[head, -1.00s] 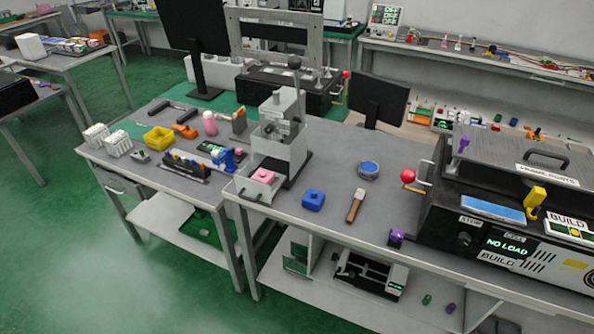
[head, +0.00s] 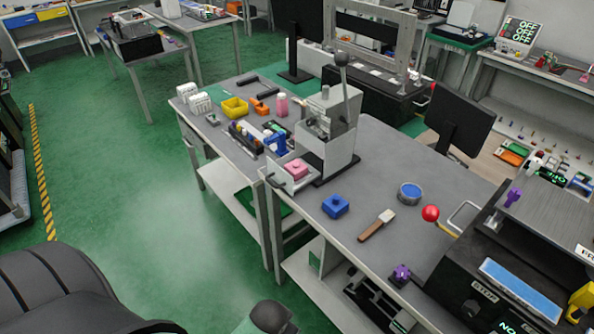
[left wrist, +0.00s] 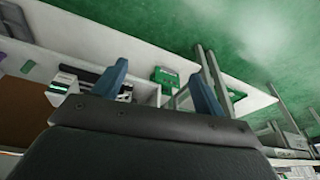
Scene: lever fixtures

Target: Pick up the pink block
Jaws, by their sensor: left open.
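The pink block (head: 296,168) sits in a small light tray (head: 277,182) at the front of a grey lever fixture (head: 329,140) on the table. The fixture's lever with a dark knob stands up at its top. My left gripper (left wrist: 160,80) shows in the left wrist view as two blue fingers held wide apart with nothing between them. The pink block cannot be made out in that view. My right gripper is not in view.
A blue block (head: 335,206), a brush (head: 377,224) and a round blue-topped tin (head: 410,193) lie right of the fixture. A red-knobbed lever (head: 431,213) stands by a black machine (head: 470,275). A yellow bin (head: 234,107) is farther left. Green floor is open in front.

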